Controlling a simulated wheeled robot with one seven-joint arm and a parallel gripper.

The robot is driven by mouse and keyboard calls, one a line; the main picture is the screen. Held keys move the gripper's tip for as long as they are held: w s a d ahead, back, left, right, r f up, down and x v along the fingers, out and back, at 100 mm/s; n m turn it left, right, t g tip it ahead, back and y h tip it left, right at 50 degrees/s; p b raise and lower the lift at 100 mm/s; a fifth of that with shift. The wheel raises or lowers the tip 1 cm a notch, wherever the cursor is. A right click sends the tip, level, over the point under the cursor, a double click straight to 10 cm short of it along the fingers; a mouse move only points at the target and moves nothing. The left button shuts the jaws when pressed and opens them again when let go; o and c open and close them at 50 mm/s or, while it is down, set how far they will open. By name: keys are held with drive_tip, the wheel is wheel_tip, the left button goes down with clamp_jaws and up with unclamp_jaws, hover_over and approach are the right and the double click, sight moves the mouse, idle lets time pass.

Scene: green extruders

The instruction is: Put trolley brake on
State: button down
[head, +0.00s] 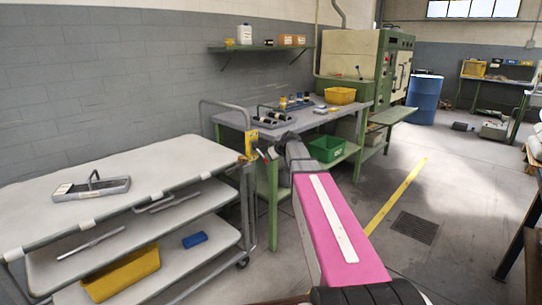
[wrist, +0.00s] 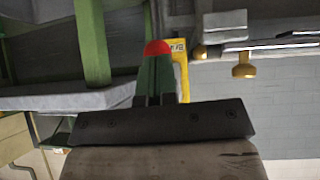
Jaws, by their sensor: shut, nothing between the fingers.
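The white-topped trolley (head: 130,165) stands at the left, with a tubular push handle at its right end. A yellow plate (head: 250,144) is on that end by the handle; it also shows in the wrist view (wrist: 181,62) with dark lettering. A red rounded tip (wrist: 157,47), apparently the brake lever's, is in front of the plate. My gripper (head: 271,153) is shut and empty, close to the right of the plate. In the wrist view my gripper (wrist: 155,98) points towards the red tip. Whether they touch, and the lever's full shape, I cannot tell.
A grey metal tray with a handle (head: 92,188) lies on the trolley; a yellow bin (head: 122,272) and blue block (head: 195,240) are on lower shelves. A green workbench (head: 273,205) with a green crate (head: 325,149) stands just behind my arm. Floor at the right is mostly clear.

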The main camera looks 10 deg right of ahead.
drive_tip(key=shift+f, duration=0.3)
idle(0.4)
